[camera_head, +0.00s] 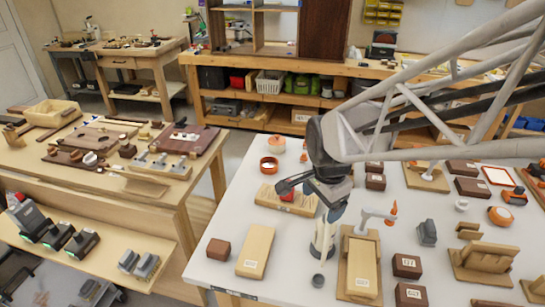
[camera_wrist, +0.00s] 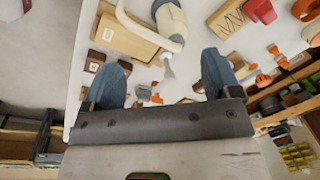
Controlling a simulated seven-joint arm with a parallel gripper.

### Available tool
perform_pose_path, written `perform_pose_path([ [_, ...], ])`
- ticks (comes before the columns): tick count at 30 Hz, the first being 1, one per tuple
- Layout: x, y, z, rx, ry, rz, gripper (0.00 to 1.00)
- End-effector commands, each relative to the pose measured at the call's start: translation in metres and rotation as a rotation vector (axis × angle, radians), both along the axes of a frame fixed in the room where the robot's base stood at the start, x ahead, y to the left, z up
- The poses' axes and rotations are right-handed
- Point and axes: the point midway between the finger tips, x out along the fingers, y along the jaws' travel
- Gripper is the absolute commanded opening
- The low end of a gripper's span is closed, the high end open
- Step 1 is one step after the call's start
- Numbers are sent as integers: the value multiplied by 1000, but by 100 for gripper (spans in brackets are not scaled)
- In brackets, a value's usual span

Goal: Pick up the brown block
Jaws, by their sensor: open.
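Several brown blocks lie on the white table, so I cannot tell which one the task means. One brown block (camera_head: 218,250) sits alone at the table's front left, beside a light wood board (camera_head: 255,251). Two labelled brown blocks (camera_head: 406,266) are at the front right, and more (camera_head: 375,182) lie farther back. My gripper (camera_head: 284,187) is in the air above the table, near a slotted wood rack. In the wrist view my gripper (camera_wrist: 162,74) has its blue-grey fingers wide apart with nothing held. Small brown blocks (camera_wrist: 95,60) show beyond the fingers there.
A white-and-grey tool (camera_head: 324,238) stands below my wrist. A wood stand (camera_head: 361,262) is right of it. A wooden side table (camera_head: 150,195) is at left. The right side is crowded.

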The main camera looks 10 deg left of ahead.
Motion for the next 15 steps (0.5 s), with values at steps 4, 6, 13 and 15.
perform_pose_path([
  [4, 11, 44, -22, 10, 26, -112, 83],
  [6, 14, 63, -34, 13, 39, -169, 83],
  [13, 19, 132, -73, 17, 72, -359, 83],
  [15, 18, 153, -86, 17, 81, -418, 83],
])
